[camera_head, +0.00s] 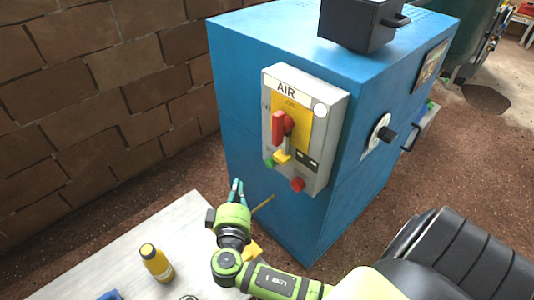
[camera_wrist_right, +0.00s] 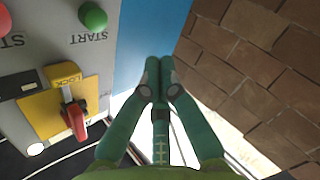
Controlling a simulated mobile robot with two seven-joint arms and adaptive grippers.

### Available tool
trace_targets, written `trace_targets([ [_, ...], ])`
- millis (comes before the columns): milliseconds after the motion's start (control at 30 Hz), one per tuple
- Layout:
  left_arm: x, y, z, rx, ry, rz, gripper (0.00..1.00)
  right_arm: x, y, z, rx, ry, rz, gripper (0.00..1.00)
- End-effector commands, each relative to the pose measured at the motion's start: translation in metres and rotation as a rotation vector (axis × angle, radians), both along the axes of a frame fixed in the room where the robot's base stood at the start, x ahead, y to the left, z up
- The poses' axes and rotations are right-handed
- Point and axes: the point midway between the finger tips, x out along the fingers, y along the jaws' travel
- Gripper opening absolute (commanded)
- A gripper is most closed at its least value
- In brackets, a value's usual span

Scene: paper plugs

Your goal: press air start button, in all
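The AIR panel (camera_head: 335,125) is a grey box on the side of a blue cabinet (camera_head: 235,90). The green start button (camera_head: 269,162) is at its lower left, and it also shows near the top of the right wrist view (camera_wrist_right: 92,15), beside the word START. A red button (camera_head: 298,184) is at the panel's lower right. A red lever (camera_head: 282,125) sits on a yellow plate. My right gripper (camera_head: 237,184) is below and left of the green button, apart from it. Its teal fingers are together and empty in the right wrist view (camera_wrist_right: 160,70). My left gripper is out of view.
A pale table (camera_head: 90,262) at lower left holds a yellow bottle (camera_head: 157,263). A brick wall (camera_head: 90,90) stands behind. A dark box (camera_head: 345,22) sits on the cabinet. A dial (camera_head: 377,134) is on the cabinet's right side. A black padded seat (camera_head: 470,250) is at lower right.

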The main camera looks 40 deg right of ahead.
Motion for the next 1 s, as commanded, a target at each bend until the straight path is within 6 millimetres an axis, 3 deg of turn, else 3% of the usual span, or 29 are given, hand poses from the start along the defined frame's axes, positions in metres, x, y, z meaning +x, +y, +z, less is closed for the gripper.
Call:
trace_targets([
  [500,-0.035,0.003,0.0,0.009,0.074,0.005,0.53,0.005,-0.068,0.0,-0.003,0.001,-0.002,0.0],
  [1000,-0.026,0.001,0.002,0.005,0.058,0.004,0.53,0.006,-0.079,0.0,-0.001,0.001,0.0,0.0],
])
